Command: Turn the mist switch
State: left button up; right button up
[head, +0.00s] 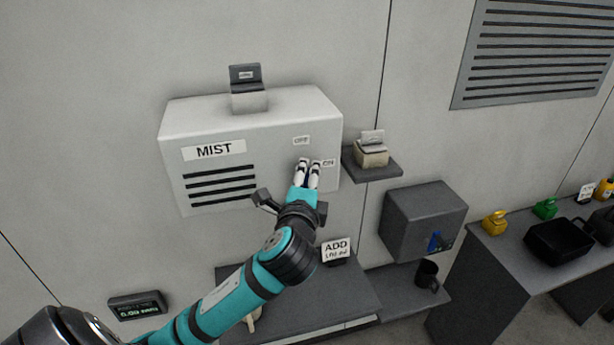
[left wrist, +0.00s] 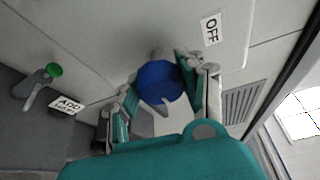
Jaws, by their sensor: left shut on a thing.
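The white MIST box (head: 318,110) is on the wall, with an OFF label (head: 301,140) above an ON label (head: 329,163) at its right end. The mist switch is a round blue knob (left wrist: 158,80), plain in the left wrist view. In the head view my fingers mostly hide it. My left gripper (head: 307,170) is at the box's front beside the ON label, shut on the knob with a finger on either side. The OFF label (left wrist: 211,29) also shows upper right in the left wrist view. I cannot tell the knob's exact setting. My right gripper is out of view.
A small shelf (head: 390,168) with a little box is just right of the MIST box. A dark grey dispenser (head: 405,225) and a black mug (head: 427,276) are lower right. An ADD sign (head: 336,249) stands on the counter below.

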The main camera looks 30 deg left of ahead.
pick_arm(q)
jog(key=shift+f, duration=0.1)
dwell(0.3)
jog(key=o, duration=1.2)
